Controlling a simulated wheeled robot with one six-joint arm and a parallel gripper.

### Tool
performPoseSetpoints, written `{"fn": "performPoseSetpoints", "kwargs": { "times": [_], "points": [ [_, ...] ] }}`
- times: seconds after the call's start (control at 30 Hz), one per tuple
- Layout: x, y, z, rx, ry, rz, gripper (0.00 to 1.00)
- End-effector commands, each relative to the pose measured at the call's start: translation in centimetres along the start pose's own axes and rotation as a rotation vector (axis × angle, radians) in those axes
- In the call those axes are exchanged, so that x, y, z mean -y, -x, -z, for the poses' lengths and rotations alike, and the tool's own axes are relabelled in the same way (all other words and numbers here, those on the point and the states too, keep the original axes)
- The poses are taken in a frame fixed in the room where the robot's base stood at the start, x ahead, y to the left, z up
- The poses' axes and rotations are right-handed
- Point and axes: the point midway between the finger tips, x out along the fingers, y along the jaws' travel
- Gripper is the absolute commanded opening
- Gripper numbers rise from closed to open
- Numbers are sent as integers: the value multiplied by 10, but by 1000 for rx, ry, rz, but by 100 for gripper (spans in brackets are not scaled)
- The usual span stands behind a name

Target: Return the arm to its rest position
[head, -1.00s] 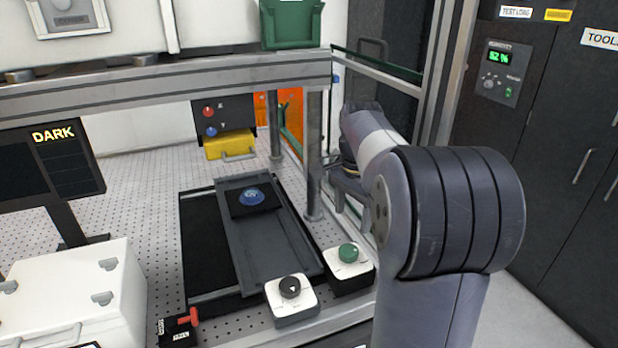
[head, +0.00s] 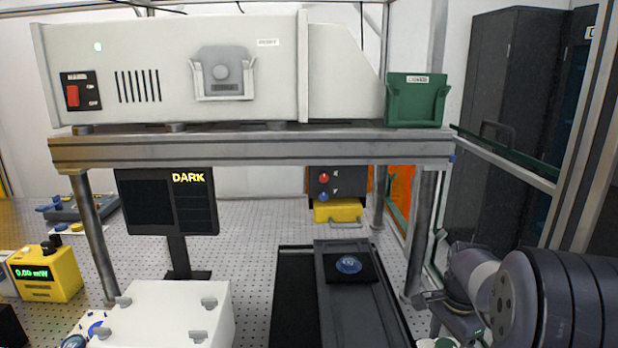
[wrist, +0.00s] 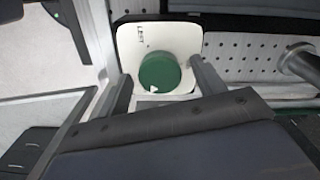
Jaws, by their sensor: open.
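My gripper (wrist: 163,84) is open and empty in the wrist view, with its two fingers apart on either side of a green knob (wrist: 160,73). The knob sits on a white control box (wrist: 128,38). I cannot tell how far above the knob the fingers are. In the head view my arm (head: 500,290) is bent at the lower right, and its gripper end is small and partly hidden near the front right post.
A metal frame (head: 250,150) carries a white housing (head: 290,60) and a green bin (head: 416,100). Below it, a dark slide (head: 355,310) holds a blue disc (head: 348,265). A white box (head: 165,310) stands front left. A glass-edged rail (head: 510,160) runs near my arm.

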Motion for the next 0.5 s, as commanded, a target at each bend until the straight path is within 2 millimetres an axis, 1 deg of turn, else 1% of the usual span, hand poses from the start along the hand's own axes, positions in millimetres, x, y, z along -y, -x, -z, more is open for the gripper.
{"fn": "performPoseSetpoints", "kwargs": {
  "times": [0.2, 0.33, 0.5],
  "points": [
    [0, 0, 0, 0, -5, 0, 65],
    [0, 2, 0, -1, -38, 1, 65],
    [1, 31, 1, -4, -36, 6, 65]
  ]
}}
